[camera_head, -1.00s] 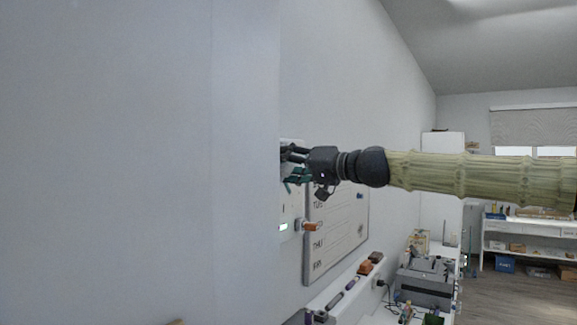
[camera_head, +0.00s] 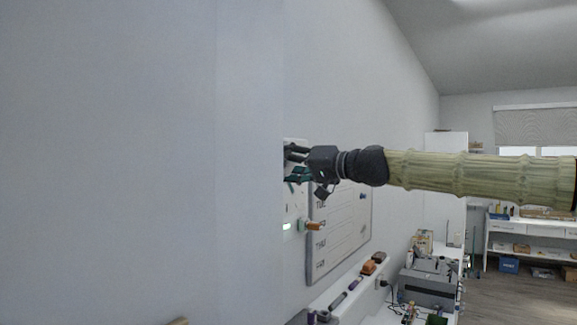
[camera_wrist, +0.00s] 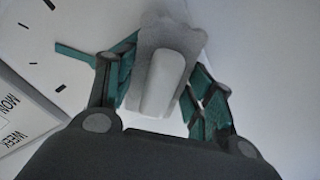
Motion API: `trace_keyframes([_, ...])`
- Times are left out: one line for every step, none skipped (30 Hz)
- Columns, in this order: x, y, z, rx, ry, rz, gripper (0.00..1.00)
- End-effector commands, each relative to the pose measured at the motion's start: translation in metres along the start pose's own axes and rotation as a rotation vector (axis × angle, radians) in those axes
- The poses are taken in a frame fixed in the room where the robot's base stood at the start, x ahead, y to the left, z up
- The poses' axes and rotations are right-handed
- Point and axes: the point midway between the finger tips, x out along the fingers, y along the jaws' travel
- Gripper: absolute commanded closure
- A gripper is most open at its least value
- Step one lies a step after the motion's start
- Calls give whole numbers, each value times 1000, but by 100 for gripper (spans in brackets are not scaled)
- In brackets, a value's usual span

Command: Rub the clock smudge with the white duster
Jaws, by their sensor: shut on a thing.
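The white duster shows in the wrist view as a pale rounded grip (camera_wrist: 163,82) on a grey, wavy-edged pad (camera_wrist: 160,38). My gripper (camera_wrist: 160,90) is shut on it, with green finger links on both sides. The pad's far end is over or against the pale surface; contact cannot be told. The clock face (camera_wrist: 30,38), white with black tick marks, is at the upper left, beside the duster. No smudge can be made out. In the head view my gripper (camera_head: 298,163) is at the wall, and the duster is not clear.
A weekday whiteboard (camera_head: 342,235) hangs below and right of my gripper. An orange item (camera_head: 314,226) sticks out at its left edge. A ledge (camera_head: 345,290) with markers and erasers runs below. A grey machine (camera_head: 428,288) stands on the desk. A pale wall fills the left.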

Motion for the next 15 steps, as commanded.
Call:
trace_keyframes([1,0,0,0,0,0,66])
trace_keyframes([1,0,0,0,0,0,66])
trace_keyframes([2,0,0,0,0,0,66])
trace_keyframes([2,0,0,0,0,0,66])
trace_keyframes([3,0,0,0,0,0,66])
trace_keyframes([4,0,0,0,0,0,66])
trace_keyframes([4,0,0,0,0,0,66])
trace_keyframes([4,0,0,0,0,0,66])
trace_keyframes([5,0,0,0,0,0,66])
trace_keyframes([6,0,0,0,0,0,66])
trace_keyframes([6,0,0,0,0,0,66])
trace_keyframes([6,0,0,0,0,0,66])
trace_keyframes([7,0,0,0,0,0,66])
trace_keyframes([7,0,0,0,0,0,66])
trace_keyframes([8,0,0,0,0,0,66])
